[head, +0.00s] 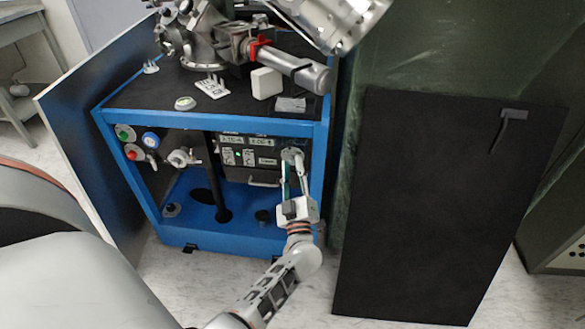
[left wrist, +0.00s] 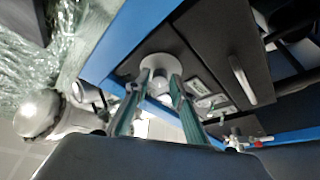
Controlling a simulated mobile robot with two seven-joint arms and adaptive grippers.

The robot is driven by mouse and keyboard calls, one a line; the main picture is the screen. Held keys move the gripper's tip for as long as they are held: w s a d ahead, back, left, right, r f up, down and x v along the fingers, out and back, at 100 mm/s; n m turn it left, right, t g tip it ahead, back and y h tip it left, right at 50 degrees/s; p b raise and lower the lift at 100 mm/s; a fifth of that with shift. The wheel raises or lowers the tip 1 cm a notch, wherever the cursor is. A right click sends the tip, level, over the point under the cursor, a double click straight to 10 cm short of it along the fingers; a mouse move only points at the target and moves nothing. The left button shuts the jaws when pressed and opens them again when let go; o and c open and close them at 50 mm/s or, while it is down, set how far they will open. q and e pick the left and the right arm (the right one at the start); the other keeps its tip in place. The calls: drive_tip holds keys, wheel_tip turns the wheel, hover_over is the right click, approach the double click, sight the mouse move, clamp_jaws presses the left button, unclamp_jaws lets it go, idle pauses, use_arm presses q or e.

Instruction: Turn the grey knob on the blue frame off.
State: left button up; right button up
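The blue frame (head: 240,235) stands in the middle of the head view, its front open. The grey knob (head: 292,155) is at the upper right of the frame's front, beside a dark control panel. My left gripper (head: 293,164) reaches up to it from below. In the left wrist view the knob's round pale base (left wrist: 160,66) lies just beyond the fingertips. My left gripper's two fingers (left wrist: 161,83) are part-closed, one on each side of the knob's grip. They appear to hold it, though the contact is partly hidden. My right gripper is not in view.
The control panel (head: 250,150) and its handle (head: 263,184) are close left of the knob. Green and red buttons (head: 124,132) sit at the frame's far left. Metal vacuum equipment (head: 200,45) stands on top. A black panel (head: 440,200) leans at right; a side panel stands open at left.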

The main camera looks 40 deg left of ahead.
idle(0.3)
use_arm(q)
drive_tip(key=shift+s+d, duration=0.1)
drive_tip(key=v, duration=0.8)
drive_tip(key=shift+f, duration=0.25)
